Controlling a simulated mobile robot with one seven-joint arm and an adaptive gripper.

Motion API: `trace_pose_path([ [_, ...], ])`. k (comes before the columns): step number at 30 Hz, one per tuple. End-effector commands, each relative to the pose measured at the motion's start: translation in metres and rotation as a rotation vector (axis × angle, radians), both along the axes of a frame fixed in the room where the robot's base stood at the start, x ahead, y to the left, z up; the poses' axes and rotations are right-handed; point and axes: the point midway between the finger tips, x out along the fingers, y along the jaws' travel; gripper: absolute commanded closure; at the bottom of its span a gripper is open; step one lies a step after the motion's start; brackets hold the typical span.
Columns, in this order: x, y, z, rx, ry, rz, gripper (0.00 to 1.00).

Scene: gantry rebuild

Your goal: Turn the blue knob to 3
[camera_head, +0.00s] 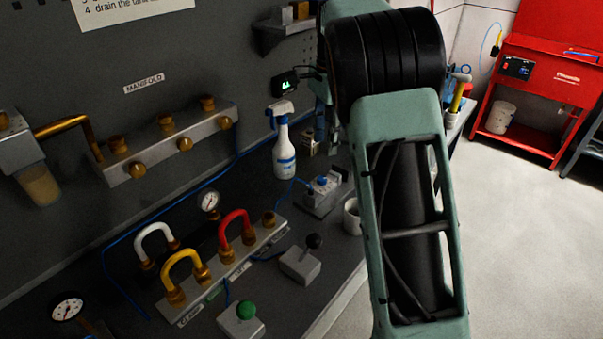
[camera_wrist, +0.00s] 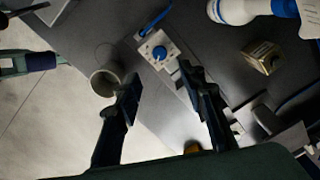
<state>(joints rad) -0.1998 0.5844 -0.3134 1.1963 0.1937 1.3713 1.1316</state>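The blue knob (camera_head: 322,180) sits on top of a small grey box (camera_head: 316,200) on the bench, left of my arm in the head view. In the wrist view, the blue knob (camera_wrist: 159,52) is on the pale plate of that box, ahead of my fingertips. The scale marks and the knob's setting are too small to read. My gripper (camera_wrist: 156,82) is open, with its two dark fingers apart and nothing seen between them. The knob lies beyond the gap between the fingers, apart from both. My arm hides most of the gripper in the head view.
A mug (camera_wrist: 104,82) stands just left of the left finger. A spray bottle (camera_head: 284,150) and a small box (camera_wrist: 262,57) stand to the right in the wrist view. A black-knobbed lever box (camera_head: 300,265) and a hose manifold (camera_head: 225,262) are nearer on the bench.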

Motion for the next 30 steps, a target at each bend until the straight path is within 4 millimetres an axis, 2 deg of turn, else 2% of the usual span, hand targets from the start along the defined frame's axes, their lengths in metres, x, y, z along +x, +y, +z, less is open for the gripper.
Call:
trace_pose_path([
  [8, 0.002, -0.005, -0.015, -0.019, 0.021, -0.014, 0.63],
  [21, 0.002, -0.005, -0.091, -0.018, 0.02, -0.013, 0.63],
  [25, 0.002, -0.005, -0.106, -0.018, 0.019, -0.012, 0.63],
  [30, 0.003, -0.005, -0.114, -0.017, 0.017, -0.012, 0.63],
])
